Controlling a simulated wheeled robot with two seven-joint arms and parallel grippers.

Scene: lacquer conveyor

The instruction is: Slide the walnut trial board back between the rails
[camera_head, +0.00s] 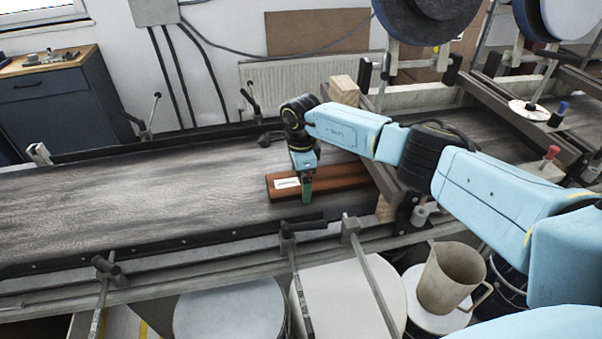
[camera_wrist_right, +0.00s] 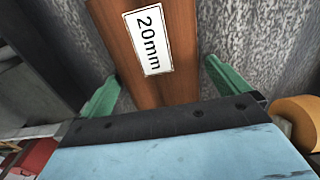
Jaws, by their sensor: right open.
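The walnut trial board (camera_head: 335,178), a reddish-brown plank with a white label, lies flat on the grey conveyor belt (camera_head: 130,200). Its right end runs up to the dark crossbeam, where it is partly hidden. In the right wrist view the board (camera_wrist_right: 175,45) shows its label reading "20mm". My right gripper (camera_head: 306,185) is low over the board's left part. In the wrist view its green fingers (camera_wrist_right: 162,72) stand open on either side of the board, with gaps visible. The dark rails run along the belt's back edge (camera_head: 190,138) and front edge (camera_head: 180,243). My left gripper is out of view.
A crossbeam (camera_head: 385,180) spans the belt right of my gripper, with wooden blocks at its back (camera_head: 344,90) and front (camera_head: 386,209). Clamp posts line the front rail. A beige jug (camera_head: 447,277) and drums (camera_head: 230,310) stand in front. The belt to the left is clear.

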